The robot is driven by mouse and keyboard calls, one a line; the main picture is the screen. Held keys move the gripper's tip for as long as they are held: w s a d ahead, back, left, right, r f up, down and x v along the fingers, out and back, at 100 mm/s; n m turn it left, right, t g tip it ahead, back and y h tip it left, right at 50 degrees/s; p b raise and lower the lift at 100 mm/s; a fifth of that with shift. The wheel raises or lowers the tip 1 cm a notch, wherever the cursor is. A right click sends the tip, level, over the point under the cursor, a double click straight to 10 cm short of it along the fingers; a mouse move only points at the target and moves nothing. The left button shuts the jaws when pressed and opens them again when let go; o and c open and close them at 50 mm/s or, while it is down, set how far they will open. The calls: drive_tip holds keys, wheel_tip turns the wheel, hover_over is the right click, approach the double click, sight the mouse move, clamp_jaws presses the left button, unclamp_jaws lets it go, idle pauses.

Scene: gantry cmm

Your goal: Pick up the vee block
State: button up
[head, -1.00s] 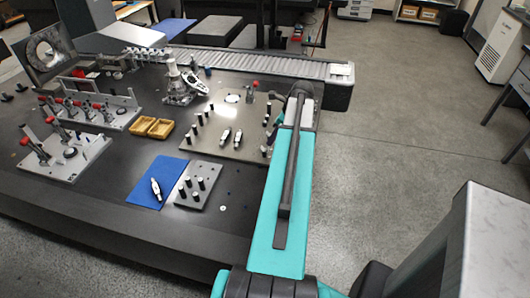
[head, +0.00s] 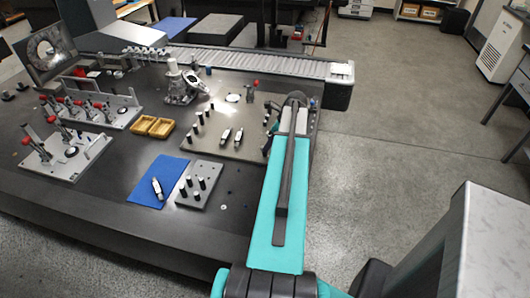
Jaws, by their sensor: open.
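I cannot pick out the vee block for certain among the small parts on the dark table (head: 120,205). A light metal plate (head: 225,148) with several dark posts and two small black-and-white parts (head: 226,135) lies left of my arm. My teal arm reaches forward over the table's right side, and its far end is over the right edge of this plate. The arm's links cover what lies below them. My gripper cannot be made out; it seems hidden behind the arm's far end.
A grey block with dark pegs (head: 199,186) and a blue mat (head: 149,193) holding a small part lie near the front. Yellow trays (head: 160,128), red-handled clamp fixtures (head: 66,153) and a grey-white stand (head: 177,86) stand farther left. A ribbed rail (head: 262,65) crosses the back.

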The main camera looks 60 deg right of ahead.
drive_tip(key=shift+p+x, duration=0.85)
drive_tip(key=shift+x, duration=1.6)
clamp_jaws()
drive_tip(key=shift+a+r, duration=0.1)
drive_tip(key=shift+r, duration=0.05)
drive_tip(key=shift+r+b, duration=0.8)
drive_tip(key=shift+r, duration=0.8)
drive_tip(key=s+a+b, duration=0.1)
drive_tip(key=s+b, duration=0.1)
drive_tip(key=s, duration=0.5)
drive_tip(key=s+a+r+b, duration=0.1)
drive_tip(key=s+a, duration=0.1)
drive_tip(key=s, duration=0.6)
drive_tip(key=shift+s+a+r+b, duration=0.2)
drive_tip(key=shift+s+r+b, duration=0.05)
drive_tip(key=shift+s+b, duration=0.1)
drive_tip(key=shift+w, duration=0.1)
